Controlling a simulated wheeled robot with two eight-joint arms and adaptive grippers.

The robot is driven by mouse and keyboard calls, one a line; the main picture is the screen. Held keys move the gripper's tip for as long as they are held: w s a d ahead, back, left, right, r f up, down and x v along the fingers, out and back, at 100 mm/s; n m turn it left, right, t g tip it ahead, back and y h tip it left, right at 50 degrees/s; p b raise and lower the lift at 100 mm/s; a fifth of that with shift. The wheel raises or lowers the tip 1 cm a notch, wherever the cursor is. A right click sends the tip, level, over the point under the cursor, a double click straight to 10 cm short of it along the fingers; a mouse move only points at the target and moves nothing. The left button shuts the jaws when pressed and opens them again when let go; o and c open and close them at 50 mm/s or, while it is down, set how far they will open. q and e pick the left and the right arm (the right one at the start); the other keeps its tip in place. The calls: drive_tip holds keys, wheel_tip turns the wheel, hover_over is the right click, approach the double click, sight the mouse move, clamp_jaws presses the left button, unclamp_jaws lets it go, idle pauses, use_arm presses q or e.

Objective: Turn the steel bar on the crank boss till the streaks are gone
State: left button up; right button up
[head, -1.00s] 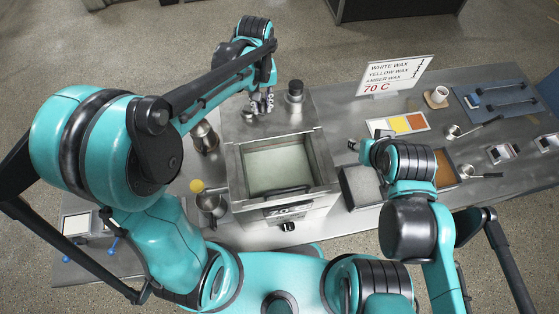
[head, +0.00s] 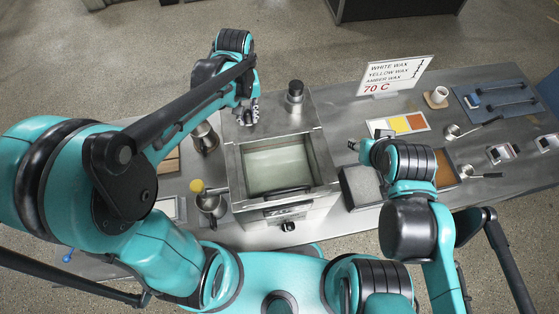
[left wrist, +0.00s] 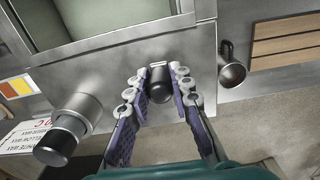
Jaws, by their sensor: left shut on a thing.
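My left gripper (head: 247,115) is over the top plate of the steel tank (head: 228,165), near its back left corner. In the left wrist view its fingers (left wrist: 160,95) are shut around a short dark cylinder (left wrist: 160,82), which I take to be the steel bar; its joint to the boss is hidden. A steel cylinder with a black cap (head: 295,90) stands to the right on the plate, and also shows in the wrist view (left wrist: 82,115). The tank's pale liquid (head: 276,167) shows no clear streaks. My right gripper (head: 355,146) is right of the tank; its fingers are unclear.
A wax sign (head: 395,76), colour card (head: 400,124), white cup (head: 438,94) and ladles (head: 453,131) are to the right.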

use_arm(q)
drive_tip(key=o, duration=0.8)
wheel_tip(320, 180, up, 8)
drive_tip(key=p, duration=0.6)
drive_tip(key=shift+r, duration=0.1)
